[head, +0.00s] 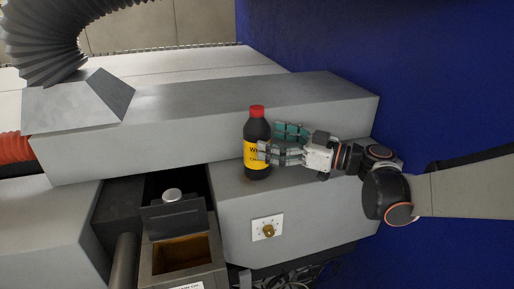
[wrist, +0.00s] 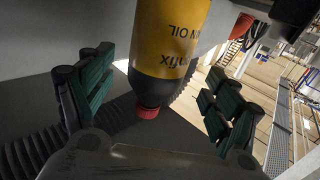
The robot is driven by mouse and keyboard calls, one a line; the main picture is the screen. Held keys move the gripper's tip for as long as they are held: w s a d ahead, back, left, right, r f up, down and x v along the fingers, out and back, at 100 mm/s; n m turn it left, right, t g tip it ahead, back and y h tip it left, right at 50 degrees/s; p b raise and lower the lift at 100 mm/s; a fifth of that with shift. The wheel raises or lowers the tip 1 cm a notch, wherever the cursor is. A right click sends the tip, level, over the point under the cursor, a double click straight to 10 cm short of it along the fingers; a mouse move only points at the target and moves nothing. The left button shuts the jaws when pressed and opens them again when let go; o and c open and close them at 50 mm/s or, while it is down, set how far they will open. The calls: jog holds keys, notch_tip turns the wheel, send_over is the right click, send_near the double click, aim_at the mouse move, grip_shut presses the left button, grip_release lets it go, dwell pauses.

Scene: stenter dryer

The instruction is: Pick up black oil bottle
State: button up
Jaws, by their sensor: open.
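The black oil bottle (head: 256,133) has a red cap and a yellow label and stands upright on a grey machine ledge. My gripper (head: 278,143) reaches in from the right and is open. In the head view, one finger overlaps the front of the label and the other, with green pads, is behind and to the right. In the wrist view the bottle (wrist: 168,50) shows with its red cap low in the picture, between the spread green-padded fingers of my gripper (wrist: 158,92). I cannot tell whether either finger touches it.
A raised grey housing (head: 200,115) runs behind the bottle. A knob plate (head: 267,228) is on the ledge's front face. Left of it is an open metal box (head: 183,254) with a raised lid. A blue wall (head: 430,75) stands at the right.

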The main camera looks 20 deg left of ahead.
aim_at(257, 136)
jog(key=a, duration=0.2)
jog(key=w+a, duration=0.1)
jog(key=a, duration=0.2)
jog(key=shift+w, duration=0.1)
jog(key=shift+d, duration=0.1)
jog(key=c, duration=1.6)
